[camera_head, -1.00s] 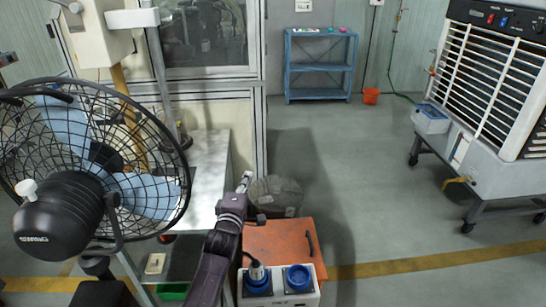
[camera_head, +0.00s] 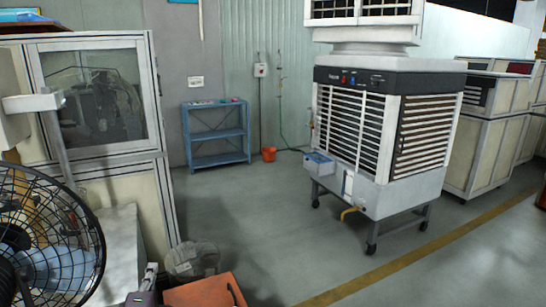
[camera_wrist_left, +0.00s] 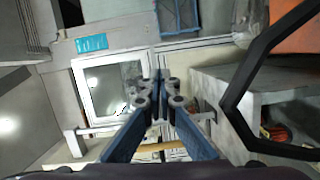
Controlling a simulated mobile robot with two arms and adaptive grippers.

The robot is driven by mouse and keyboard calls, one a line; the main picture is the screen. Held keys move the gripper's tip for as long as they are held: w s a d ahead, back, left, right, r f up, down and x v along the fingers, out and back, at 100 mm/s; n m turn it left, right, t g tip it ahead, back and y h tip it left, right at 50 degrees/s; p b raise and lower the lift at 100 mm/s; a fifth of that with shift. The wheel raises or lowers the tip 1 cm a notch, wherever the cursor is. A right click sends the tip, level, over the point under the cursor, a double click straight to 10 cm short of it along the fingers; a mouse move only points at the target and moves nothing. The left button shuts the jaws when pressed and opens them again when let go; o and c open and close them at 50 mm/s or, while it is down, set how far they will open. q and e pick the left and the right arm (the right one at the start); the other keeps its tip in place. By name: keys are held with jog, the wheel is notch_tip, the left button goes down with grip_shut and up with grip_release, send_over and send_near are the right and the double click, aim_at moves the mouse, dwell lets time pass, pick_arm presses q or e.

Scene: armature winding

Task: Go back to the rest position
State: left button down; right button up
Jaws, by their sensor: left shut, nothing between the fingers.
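My left gripper (camera_head: 150,273) shows at the bottom edge of the head view, left of the orange box top, with most of its arm cut off below. In the left wrist view its blue fingers (camera_wrist_left: 160,92) are together, shut and empty. Nothing is held between the tips. My right gripper is not in either current view.
A caged fan (camera_head: 45,250) stands at lower left. An orange surface (camera_head: 207,292) and a round grey bin (camera_head: 192,260) are close to the left gripper. A large air cooler (camera_head: 375,140) on wheels stands right of centre. A blue shelf (camera_head: 217,134) is at the back. The floor between is clear.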

pick_arm(q)
jog(key=s+d+f+m+g+h, duration=0.1)
jog(key=s+d+f+m+g, duration=0.25)
jog(key=s+f+m, duration=0.45)
jog(key=s+d+f+m+g+h, duration=0.1)
jog(key=s+d+f+m+g, duration=0.3)
jog(key=s, duration=0.7)
jog(key=s+d+f+m+g+h, duration=0.1)
jog(key=s+d+m+g, duration=0.15)
jog(key=s, duration=0.55)
jog(key=s+d+f+m+g, duration=0.15)
jog(key=s+m, duration=0.25)
jog(key=s, duration=0.4)
jog(key=s+d+f+m+g+h, duration=0.1)
jog(key=s+d+m+g, duration=0.15)
jog(key=s, duration=0.55)
notch_tip(320, 180, down, 26)
jog(key=s+g, duration=0.1)
jog(key=s, duration=0.1)
jog(key=s+a+f, duration=0.1)
jog(key=s+f, duration=0.7)
jog(key=s+a+f+g, duration=0.1)
jog(key=s+a+f, duration=0.1)
jog(key=s+f, duration=0.6)
jog(key=shift+s+a+m, duration=0.15)
jog(key=shift+a+m, duration=0.1)
jog(key=shift+m, duration=0.05)
